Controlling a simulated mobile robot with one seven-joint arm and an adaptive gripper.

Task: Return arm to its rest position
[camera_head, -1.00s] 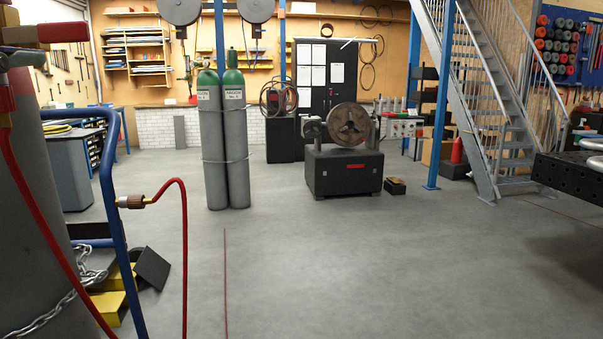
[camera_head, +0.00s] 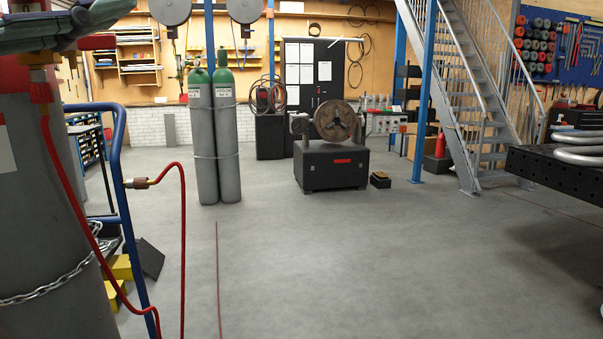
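My arm and gripper are not clearly in view in the head camera, so the arm's pose and what the gripper holds cannot be seen. Grey bent tubes (camera_head: 578,153), which look like a serpentine coil, lie on a black perforated table (camera_head: 560,182) at the right edge. The rest of the coil is cut off by the frame.
A large grey cylinder (camera_head: 45,210) with chain, red hose and blue trolley frame (camera_head: 120,190) stands close at left. Two green-topped cylinders (camera_head: 226,140) and a black machine block (camera_head: 331,168) stand farther off. Stairs (camera_head: 470,90) rise at right. The middle floor (camera_head: 370,265) is clear.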

